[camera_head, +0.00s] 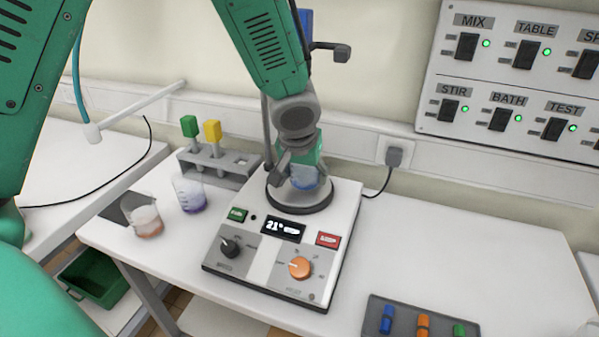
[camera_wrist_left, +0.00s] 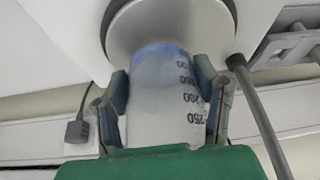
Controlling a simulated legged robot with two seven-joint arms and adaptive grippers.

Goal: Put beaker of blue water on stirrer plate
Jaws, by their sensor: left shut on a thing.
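The beaker of blue water (camera_head: 305,179) is at the round plate of the stirrer in the head view, upright or close to it. In the left wrist view the beaker (camera_wrist_left: 165,105) shows its volume marks between the fingers. My left gripper (camera_head: 303,168) is shut on the beaker, its fingers on both sides. I cannot tell whether the beaker's base touches the plate. My right gripper is not in view.
Beakers of purple (camera_head: 191,198) and orange-brown (camera_head: 148,226) liquid stand left of the stirrer. A grey rack (camera_head: 236,165) with green- and yellow-topped items stands behind them. A tray (camera_head: 401,333) lies front right. The table is clear right of the stirrer.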

